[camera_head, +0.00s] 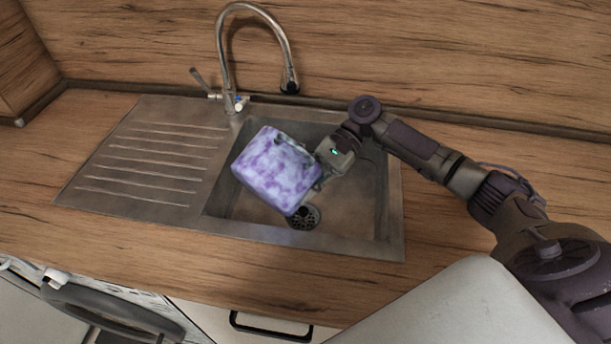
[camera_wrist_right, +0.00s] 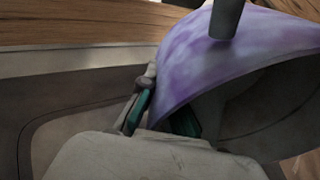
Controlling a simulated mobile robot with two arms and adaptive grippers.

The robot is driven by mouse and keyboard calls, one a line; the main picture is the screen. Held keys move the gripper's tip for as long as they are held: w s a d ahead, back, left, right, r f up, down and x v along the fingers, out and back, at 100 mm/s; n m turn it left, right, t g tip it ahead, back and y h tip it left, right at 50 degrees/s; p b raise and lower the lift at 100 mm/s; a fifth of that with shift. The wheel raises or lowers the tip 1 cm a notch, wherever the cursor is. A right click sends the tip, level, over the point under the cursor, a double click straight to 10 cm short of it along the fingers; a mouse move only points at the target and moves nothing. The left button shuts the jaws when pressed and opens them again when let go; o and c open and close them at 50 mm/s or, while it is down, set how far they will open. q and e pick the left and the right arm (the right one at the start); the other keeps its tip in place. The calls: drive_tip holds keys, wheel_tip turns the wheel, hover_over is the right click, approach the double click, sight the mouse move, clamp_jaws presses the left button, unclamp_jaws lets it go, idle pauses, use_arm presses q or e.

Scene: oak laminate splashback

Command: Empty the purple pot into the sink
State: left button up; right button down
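The purple pot (camera_head: 276,170), mottled purple and white, hangs tilted above the sink basin (camera_head: 345,221). Its outer side and base face the head camera; its opening is hidden there. In the right wrist view, the purple pot (camera_wrist_right: 235,60) shows its wall, a dark hollow beneath and a grey stub on its outside. My right gripper (camera_head: 322,172) is at the pot's right side. In the wrist view, the right gripper (camera_wrist_right: 163,117) has its green-padded fingers on both sides of the pot's wall, pinching it. No contents can be seen coming out. My left gripper is out of view.
A curved metal faucet (camera_head: 226,55) stands behind the basin, its spout ending above and behind the pot. The ribbed drainboard (camera_head: 150,155) left of the basin is clear. The drain (camera_head: 303,217) shows below the pot. The wooden counter (camera_head: 480,160) is bare.

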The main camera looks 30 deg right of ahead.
drive_tip(key=shift+w+d+r, duration=0.1)
drive_tip(key=shift+d+r, duration=0.1)
drive_tip(key=shift+d, duration=0.05)
drive_tip(key=shift+a+r+y, duration=0.1)
drive_tip(key=shift+r+y, duration=0.05)
drive_tip(key=shift+y, duration=0.15)
drive_tip(key=shift+w+d, duration=0.15)
drive_tip(key=shift+d, duration=0.25)
drive_tip(key=shift+r+y, duration=0.15)
drive_tip(key=shift+y, duration=0.15)
drive_tip(key=shift+a, duration=0.1)
drive_tip(key=shift+w+d+r+p, duration=0.15)
drive_tip(key=shift+d+p, duration=0.15)
drive_tip(key=shift+d, duration=0.2)
drive_tip(key=shift+a+g, duration=0.1)
drive_tip(key=shift+g, duration=0.2)
